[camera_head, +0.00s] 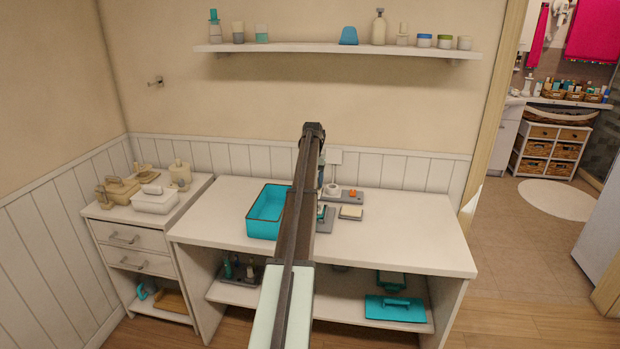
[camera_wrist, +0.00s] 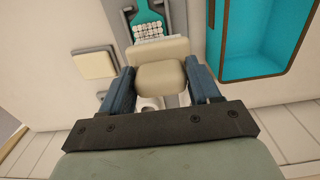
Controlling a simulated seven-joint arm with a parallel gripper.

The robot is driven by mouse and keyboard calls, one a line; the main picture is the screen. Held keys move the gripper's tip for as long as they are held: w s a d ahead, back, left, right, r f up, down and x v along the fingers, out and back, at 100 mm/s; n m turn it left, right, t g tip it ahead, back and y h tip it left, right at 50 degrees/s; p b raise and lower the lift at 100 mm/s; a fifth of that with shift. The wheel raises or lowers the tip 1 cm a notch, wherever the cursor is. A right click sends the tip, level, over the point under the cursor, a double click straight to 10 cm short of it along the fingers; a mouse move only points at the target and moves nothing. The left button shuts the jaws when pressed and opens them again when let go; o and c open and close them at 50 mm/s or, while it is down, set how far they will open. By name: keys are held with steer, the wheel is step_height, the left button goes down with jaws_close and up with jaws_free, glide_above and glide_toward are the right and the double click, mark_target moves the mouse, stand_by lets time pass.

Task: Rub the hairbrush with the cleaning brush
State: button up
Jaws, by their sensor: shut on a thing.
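In the wrist view, my gripper (camera_wrist: 160,76) is shut on a beige, blocky thing with a flat wider end, which I take to be the cleaning brush (camera_wrist: 158,48). Its underside is hidden. The teal hairbrush (camera_wrist: 147,12) with white bristles lies just beyond it on a grey holder (camera_wrist: 124,35). The held brush overlaps the near edge of the bristles in the picture; I cannot tell whether they touch. In the head view my arm hides most of the gripper, the held brush and the hairbrush.
A teal open bin (camera_head: 263,229) stands left of my arm on the white table (camera_head: 410,234). A cream sponge-like block (camera_head: 350,212) lies on a grey tray to the right. A grey tray (camera_head: 343,196) with small items sits behind. The table's right side is clear.

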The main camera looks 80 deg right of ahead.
step_height(320, 180, down, 6)
steer(key=shift+r, duration=0.15)
steer(key=shift+s+f, duration=0.25)
steer(key=shift+f, duration=0.05)
steer(key=shift+c, duration=0.5)
steer(key=shift+s, duration=1.7)
steer(key=shift+w, duration=1.6)
steer(key=shift+w+d, duration=0.4)
steer(key=shift+d, duration=0.1)
steer(key=shift+s+a, duration=0.15)
steer(key=shift+s, duration=1.8)
steer(key=shift+w, duration=2.05)
steer(key=shift+s+r, duration=0.1)
steer(key=shift+r, duration=4)
